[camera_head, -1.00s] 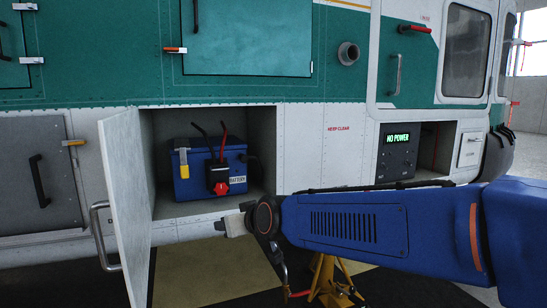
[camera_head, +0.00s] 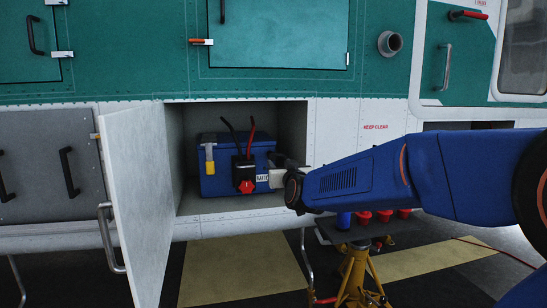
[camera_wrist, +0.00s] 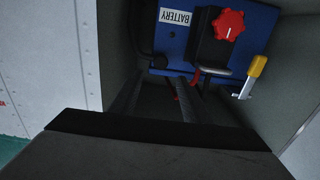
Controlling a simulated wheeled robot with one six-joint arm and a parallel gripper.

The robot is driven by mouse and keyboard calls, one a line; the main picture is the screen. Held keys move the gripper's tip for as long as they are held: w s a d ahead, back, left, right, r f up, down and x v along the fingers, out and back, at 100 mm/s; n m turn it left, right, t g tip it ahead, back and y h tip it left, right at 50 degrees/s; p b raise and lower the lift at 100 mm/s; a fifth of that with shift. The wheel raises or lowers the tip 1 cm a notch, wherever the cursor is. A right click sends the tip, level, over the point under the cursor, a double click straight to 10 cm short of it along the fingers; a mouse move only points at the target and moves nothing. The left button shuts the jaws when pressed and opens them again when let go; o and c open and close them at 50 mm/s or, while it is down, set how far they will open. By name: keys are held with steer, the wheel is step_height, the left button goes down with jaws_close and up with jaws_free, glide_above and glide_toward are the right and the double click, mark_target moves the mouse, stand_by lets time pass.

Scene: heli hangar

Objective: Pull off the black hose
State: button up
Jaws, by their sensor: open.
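A blue battery (camera_head: 222,180) stands in the open compartment, with a black unit and red knob (camera_head: 246,186) on its front. A black hose (camera_head: 229,124) and a red one (camera_head: 252,127) rise from it. In the wrist view the battery (camera_wrist: 205,53) is upside down. Which is the task's hose, I cannot tell. My gripper (camera_head: 275,172) is open at the battery's right side, near the BATTERY label. Contact with a hose is unclear.
The compartment door (camera_head: 140,195) stands open on the left, with a metal handle. The compartment wall (camera_wrist: 115,45) is close beside my gripper. A yellow jack stand (camera_head: 356,272) and a dark tray with red and blue items (camera_head: 362,218) are under my arm.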

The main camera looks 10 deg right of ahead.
mark_target(273, 156)
steer(key=w, duration=1.2)
steer(key=shift+w, duration=0.25)
steer(key=shift+c, duration=0.6)
